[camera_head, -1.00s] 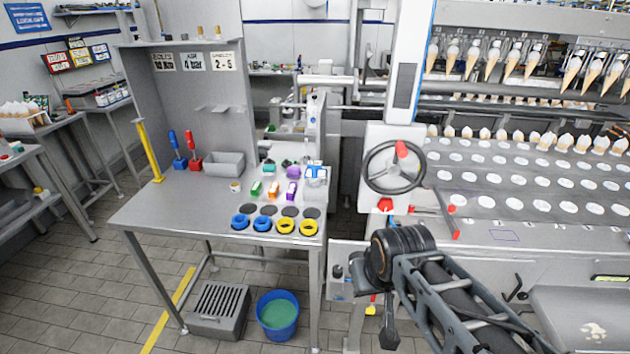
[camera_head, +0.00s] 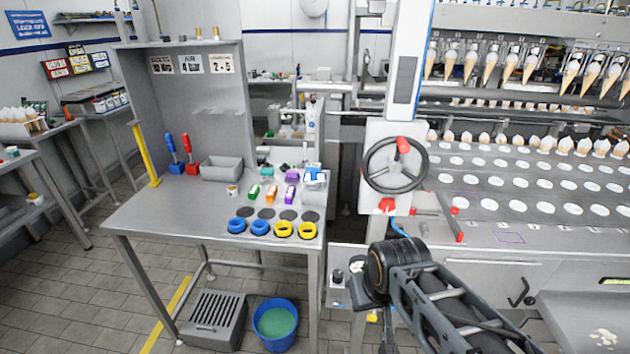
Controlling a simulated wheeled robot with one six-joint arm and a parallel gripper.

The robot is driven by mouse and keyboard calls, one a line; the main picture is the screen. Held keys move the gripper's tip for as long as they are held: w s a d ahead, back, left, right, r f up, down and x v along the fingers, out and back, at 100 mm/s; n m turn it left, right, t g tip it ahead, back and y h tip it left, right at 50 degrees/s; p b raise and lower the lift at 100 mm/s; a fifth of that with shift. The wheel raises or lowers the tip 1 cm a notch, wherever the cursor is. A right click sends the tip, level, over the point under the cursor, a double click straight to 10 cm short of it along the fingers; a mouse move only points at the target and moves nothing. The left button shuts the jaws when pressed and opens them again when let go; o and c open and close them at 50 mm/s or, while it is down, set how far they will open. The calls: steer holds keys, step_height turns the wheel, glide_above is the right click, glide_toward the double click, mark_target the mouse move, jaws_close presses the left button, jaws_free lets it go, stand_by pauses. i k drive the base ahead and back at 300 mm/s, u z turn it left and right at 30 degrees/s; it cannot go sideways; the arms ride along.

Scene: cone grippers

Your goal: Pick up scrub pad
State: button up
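Several small cleaning items lie on the right part of the grey metal table (camera_head: 150,214). A teal item (camera_head: 266,171) and a purple item (camera_head: 292,174) lie in the back row. Green-and-white (camera_head: 253,191), orange-and-white (camera_head: 271,192) and purple-and-white (camera_head: 289,192) blocks lie in front of them. They are too small to tell which is the scrub pad. My arm reaches in from the lower right, and its dark end stands right of the table, apart from these items. My gripper's fingers cannot be made out.
Blue and yellow rings (camera_head: 260,228) line the table's front edge. A grey bin (camera_head: 222,167) and red and blue handled tools (camera_head: 190,155) stand at the back. A handwheel (camera_head: 394,165) and cone machine are on the right. A blue bucket (camera_head: 275,322) stands below. The table's left half is clear.

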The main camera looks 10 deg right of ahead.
mark_target(291, 175)
steer(key=u, duration=0.25)
steer(key=k, duration=0.3)
steer(key=u, duration=1.25)
steer(key=i, duration=1.15)
steer(key=z, duration=1.2)
steer(key=i, duration=0.8)
steer(key=z, duration=0.8)
